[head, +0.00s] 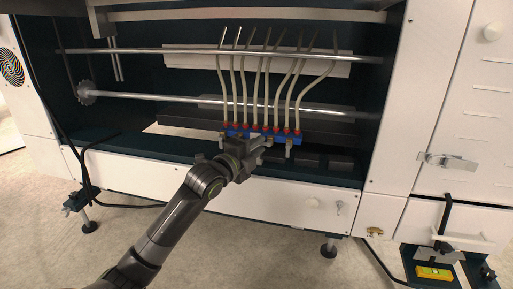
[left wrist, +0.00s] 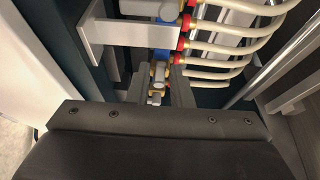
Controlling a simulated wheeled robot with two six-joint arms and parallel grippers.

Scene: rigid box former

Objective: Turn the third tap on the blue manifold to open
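The blue manifold (head: 291,138) is a bar low in the machine's opening, with red collars and pale hoses rising from it. It also shows in the left wrist view (left wrist: 168,12), running away from the camera. My left gripper (head: 262,143) is in front of the manifold's left part and hides some of it. In the left wrist view its two fingers (left wrist: 158,88) are apart, with a brass tap fitting (left wrist: 157,76) between or just beyond their tips. I cannot tell whether they touch it, or which tap it is. My right gripper is in neither view.
Pale hoses (left wrist: 222,58) curve away on the right of the wrist view. A grey metal bracket (left wrist: 105,32) lies close to the left finger. Horizontal rods (head: 150,95) cross the machine behind the hoses. A white lower panel (head: 270,197) lies below the manifold.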

